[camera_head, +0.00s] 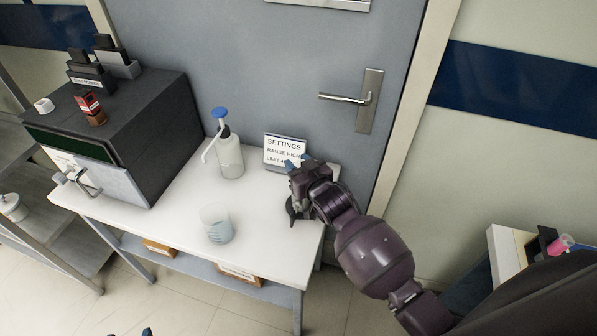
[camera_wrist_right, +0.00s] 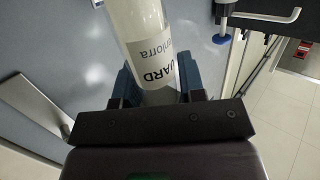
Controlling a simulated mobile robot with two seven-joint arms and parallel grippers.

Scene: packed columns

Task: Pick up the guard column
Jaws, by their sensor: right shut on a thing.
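The guard column (camera_wrist_right: 140,40) is a pale cylinder with a white label reading "GUARD". It stands out between the blue fingers of my right gripper (camera_wrist_right: 160,82) in the right wrist view. In the head view my right gripper (camera_head: 297,164) is over the right end of the white table, in front of the settings sign. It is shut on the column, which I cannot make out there.
The white table (camera_head: 150,222) carries a dark boxy machine (camera_head: 150,120), a blue-topped pump bottle (camera_head: 229,155), a beaker (camera_head: 216,224) and the settings sign (camera_head: 284,149). A grey door (camera_head: 270,60) stands behind. The table's front middle is mostly clear.

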